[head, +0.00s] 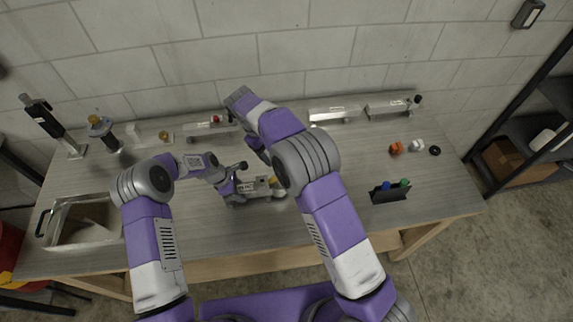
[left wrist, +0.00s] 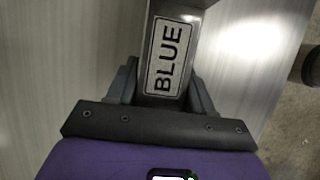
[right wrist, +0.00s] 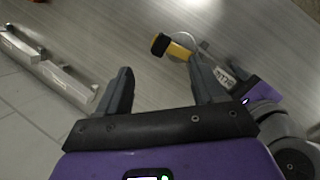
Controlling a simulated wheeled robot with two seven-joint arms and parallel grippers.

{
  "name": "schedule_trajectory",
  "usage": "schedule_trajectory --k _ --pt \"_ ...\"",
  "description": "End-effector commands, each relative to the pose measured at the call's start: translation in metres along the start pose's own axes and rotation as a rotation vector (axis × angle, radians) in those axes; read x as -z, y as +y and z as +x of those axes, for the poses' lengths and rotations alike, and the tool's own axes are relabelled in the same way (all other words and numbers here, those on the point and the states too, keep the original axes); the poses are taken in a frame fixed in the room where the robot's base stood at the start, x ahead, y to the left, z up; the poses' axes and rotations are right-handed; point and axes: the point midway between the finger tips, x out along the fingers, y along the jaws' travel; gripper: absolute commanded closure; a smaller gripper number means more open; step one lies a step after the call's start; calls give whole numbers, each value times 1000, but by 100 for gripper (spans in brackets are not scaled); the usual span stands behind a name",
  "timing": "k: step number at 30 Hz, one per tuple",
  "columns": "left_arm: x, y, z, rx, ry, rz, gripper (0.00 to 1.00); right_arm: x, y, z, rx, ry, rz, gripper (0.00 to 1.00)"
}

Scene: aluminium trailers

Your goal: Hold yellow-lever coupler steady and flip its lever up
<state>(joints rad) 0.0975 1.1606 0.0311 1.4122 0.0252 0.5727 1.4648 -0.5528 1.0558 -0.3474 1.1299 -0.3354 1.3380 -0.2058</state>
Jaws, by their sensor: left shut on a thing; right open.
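A metal coupler (head: 262,188) lies near the middle of the workbench, with a yellow lever (right wrist: 181,51) at its right end. The lever ends in a black knob (right wrist: 160,44); how far it is raised is hard to tell. The coupler's bar (left wrist: 175,13) carries a plate (left wrist: 166,57) reading BLUE. My left gripper (head: 231,186) is shut on the bar, its fingers on both sides of the plate. My right gripper (right wrist: 160,75) is open and empty, with the lever beyond its fingertips, nearer the right finger. In the head view my right arm partly covers the coupler's right end.
Several other couplers (head: 333,113) stand along the wall. A metal tray (head: 62,201) and two upright jacks (head: 60,130) are at the left.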

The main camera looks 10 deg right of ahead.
Motion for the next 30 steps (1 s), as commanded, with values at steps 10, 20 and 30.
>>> schedule_trajectory --k 10,20,30 --pt "-1 1 0 -2 -1 0 87 -27 26 -7 114 233 -576 32" --pt "-1 1 0 -2 -2 0 87 -39 35 -16 80 365 -861 32" --pt "-1 0 0 -1 -2 0 87 -27 25 26 79 368 -880 32"
